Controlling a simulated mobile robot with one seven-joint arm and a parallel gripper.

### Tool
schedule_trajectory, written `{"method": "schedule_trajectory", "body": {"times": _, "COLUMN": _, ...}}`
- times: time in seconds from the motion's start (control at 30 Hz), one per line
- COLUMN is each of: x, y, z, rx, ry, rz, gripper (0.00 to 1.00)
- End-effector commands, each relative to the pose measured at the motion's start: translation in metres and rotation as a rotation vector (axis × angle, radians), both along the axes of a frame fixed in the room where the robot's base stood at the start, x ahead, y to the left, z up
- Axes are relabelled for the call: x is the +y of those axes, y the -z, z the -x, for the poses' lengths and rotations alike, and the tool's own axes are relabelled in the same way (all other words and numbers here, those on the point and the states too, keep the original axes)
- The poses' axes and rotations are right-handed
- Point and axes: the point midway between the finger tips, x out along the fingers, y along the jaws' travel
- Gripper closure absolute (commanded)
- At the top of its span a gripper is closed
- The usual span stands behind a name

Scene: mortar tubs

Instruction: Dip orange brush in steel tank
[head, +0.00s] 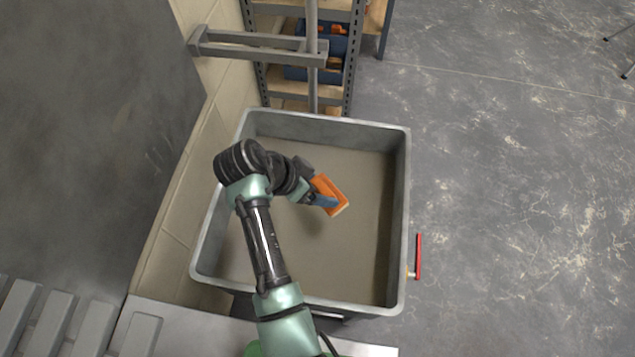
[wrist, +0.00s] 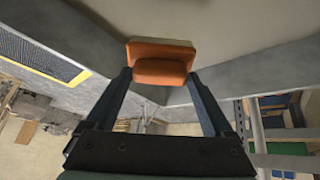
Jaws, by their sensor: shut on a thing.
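The steel tank (head: 408,200) is a grey rectangular tub with a wide rim, filled with a flat grey-brown surface. The orange brush (head: 331,192) is a block with a pale edge on its far side. My gripper (head: 318,198) is shut on the brush and holds it over the middle of the tank, inside the rim as seen from above. In the wrist view the brush (wrist: 160,62) sits between my two fingertips, its orange back and raised grip facing the camera. I cannot tell whether its pale face touches the surface in the tank.
A metal bracket (head: 258,48) with a vertical pole (head: 312,80) stands behind the tank. Shelving (head: 350,60) with a blue bin (head: 296,73) is beyond it. A red handle (head: 418,256) is at the tank's right side. The floor (head: 510,200) to the right is clear.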

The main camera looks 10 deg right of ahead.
Motion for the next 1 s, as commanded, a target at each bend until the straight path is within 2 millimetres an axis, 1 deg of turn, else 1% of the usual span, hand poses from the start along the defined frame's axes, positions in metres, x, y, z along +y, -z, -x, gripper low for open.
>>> {"method": "schedule_trajectory", "body": {"times": 0.03, "x": 0.0, "y": 0.009, "z": 0.0, "rx": 0.0, "ry": 0.0, "rz": 0.0, "gripper": 0.58}}
{"method": "schedule_trajectory", "body": {"times": 1.0, "x": 0.0, "y": 0.107, "z": 0.0, "rx": 0.0, "ry": 0.0, "rz": 0.001, "gripper": 0.58}}
